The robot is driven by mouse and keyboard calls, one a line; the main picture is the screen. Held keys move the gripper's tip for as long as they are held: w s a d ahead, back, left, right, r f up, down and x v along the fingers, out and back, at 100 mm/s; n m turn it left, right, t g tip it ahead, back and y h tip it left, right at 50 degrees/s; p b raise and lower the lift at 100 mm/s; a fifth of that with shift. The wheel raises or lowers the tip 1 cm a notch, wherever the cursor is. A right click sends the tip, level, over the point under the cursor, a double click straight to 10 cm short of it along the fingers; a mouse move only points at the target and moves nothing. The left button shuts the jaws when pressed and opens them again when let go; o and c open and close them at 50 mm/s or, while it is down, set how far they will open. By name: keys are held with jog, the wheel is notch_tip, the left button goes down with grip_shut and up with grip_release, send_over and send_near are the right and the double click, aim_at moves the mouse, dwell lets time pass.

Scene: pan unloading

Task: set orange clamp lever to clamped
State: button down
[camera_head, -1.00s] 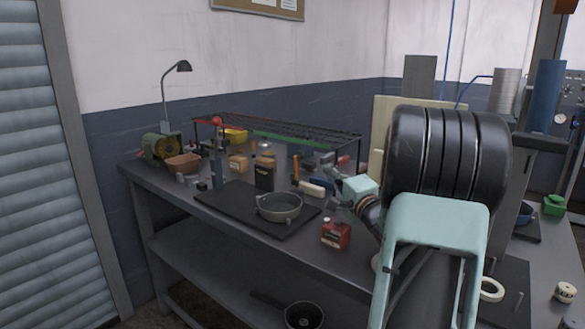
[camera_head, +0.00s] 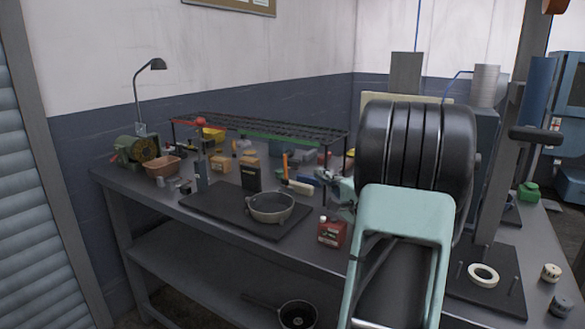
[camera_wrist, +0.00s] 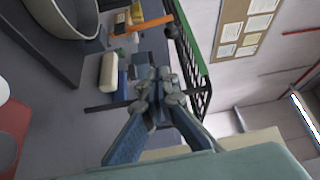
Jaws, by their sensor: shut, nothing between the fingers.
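An orange lever (camera_head: 285,165) stands upright on the bench, behind and right of the grey pan (camera_head: 270,207). In the wrist view the orange lever (camera_wrist: 142,25) is a long bar near the top, lying crosswise because that picture is turned. What it is mounted on is too small to tell. My gripper (camera_head: 327,178) is over the bench, to the right of the lever and apart from it. In the wrist view my gripper (camera_wrist: 152,78) has its fingers together with nothing between them. The orange bar lies beyond the fingertips.
A white block (camera_head: 300,187) lies between the lever and my gripper. A red can (camera_head: 331,231) stands near the front edge. A black wire rack (camera_head: 260,128) runs behind. A dark box (camera_head: 250,174) stands left of the lever. The pan rests on a black board (camera_head: 212,207).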

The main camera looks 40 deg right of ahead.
jog(key=w+a+b, duration=0.2)
jog(key=w+b, duration=0.1)
jog(key=w, duration=0.6)
jog(key=shift+a, duration=0.3)
jog(key=shift+r, duration=0.15)
dwell(0.3)
jog(key=shift+s+a+p, duration=0.1)
jog(key=shift+a+p, duration=0.3)
jog(key=shift+p, duration=0.4)
